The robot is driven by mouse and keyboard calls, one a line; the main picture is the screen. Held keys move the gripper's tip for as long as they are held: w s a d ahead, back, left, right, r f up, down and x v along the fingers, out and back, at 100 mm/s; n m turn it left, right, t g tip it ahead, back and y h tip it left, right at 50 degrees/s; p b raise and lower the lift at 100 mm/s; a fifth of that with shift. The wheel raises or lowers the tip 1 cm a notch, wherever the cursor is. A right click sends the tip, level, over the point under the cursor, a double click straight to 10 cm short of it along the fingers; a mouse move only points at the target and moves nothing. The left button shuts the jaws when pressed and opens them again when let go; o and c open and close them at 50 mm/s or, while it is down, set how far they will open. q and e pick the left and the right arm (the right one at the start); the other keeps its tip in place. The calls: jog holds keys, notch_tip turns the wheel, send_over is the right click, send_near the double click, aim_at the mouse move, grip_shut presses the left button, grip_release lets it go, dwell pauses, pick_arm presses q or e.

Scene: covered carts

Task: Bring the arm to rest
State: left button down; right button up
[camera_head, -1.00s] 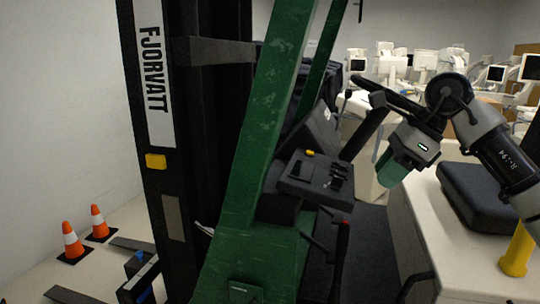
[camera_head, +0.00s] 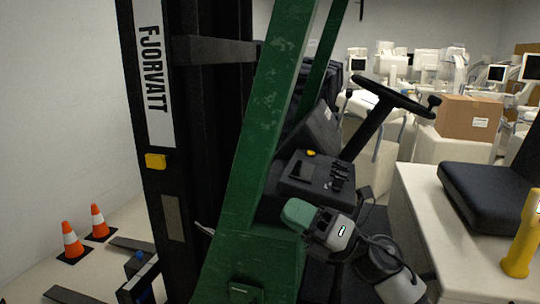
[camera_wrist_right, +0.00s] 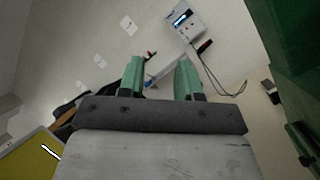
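My right gripper (camera_head: 298,213) hangs low in the head view, in front of the green forklift's control panel (camera_head: 318,172), with its green fingers pointing left. My grey right arm bends down to the lower right behind it. In the right wrist view the two green fingers of the right gripper (camera_wrist_right: 160,78) stand apart with nothing gripped between them. Whether the gripper touches the forklift cannot be told. My left gripper is in neither view.
The green forklift mast (camera_head: 262,130) fills the middle. A steering wheel (camera_head: 395,96) is behind it. A white cabinet (camera_head: 425,215) with a black seat (camera_head: 490,195) and a yellow post (camera_head: 522,240) stands at right. Orange cones (camera_head: 71,240) are at lower left.

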jog(key=s+d+f+m+t+h, duration=0.4)
jog(key=d+f+m+h, duration=0.5)
jog(key=m, duration=0.7)
jog(key=s+d+f+m+t+h, duration=0.3)
jog(key=d+f+m+t+h, duration=0.15)
jog(key=f+m+h, duration=0.9)
jog(key=s+d+f+m+g, duration=0.1)
jog(key=s+f+m+g, duration=0.25)
jog(key=s, duration=0.45)
jog(key=s+d+f+m+g+y, duration=0.1)
jog(key=s+f+m+g, duration=0.1)
jog(key=s+f+g, duration=0.4)
jog(key=s+d+f+m+g, duration=0.1)
jog(key=s+f+m+g, duration=0.25)
jog(key=s, duration=0.55)
notch_tip(320, 180, down, 28)
jog(key=s+g, duration=0.1)
jog(key=s+d+f+n+g, duration=0.1)
jog(key=s+d+f, duration=0.1)
jog(key=s+f, duration=1.1)
jog(key=s, duration=0.2)
jog(key=shift+s+d+f, duration=0.3)
jog(key=shift+f, duration=0.05)
